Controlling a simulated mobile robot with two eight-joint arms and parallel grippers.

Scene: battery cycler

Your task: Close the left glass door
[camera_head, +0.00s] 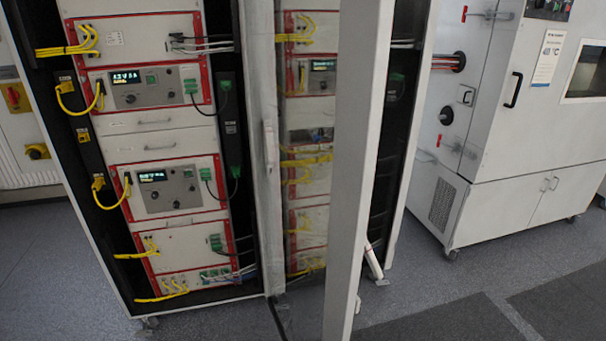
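A two-bay equipment cabinet fills the left and middle of the head view. Its left bay is uncovered at the front, and the instruments inside show plainly. A pale upright door frame (356,150) stands out in front of the right bay, swung toward me and seen at a steep angle. I cannot tell for certain which door it belongs to, and its glass is hard to make out. A narrow upright post (262,120) with a small handle or latch (269,146) stands between the bays. Neither of my grippers shows.
Instruments (150,88) with yellow cables fill the left bay. A short white piece (373,262) sticks out low beside the door frame; I cannot tell what it is. A white test chamber (520,110) stands at the right. Grey floor (430,305) is free in front of it.

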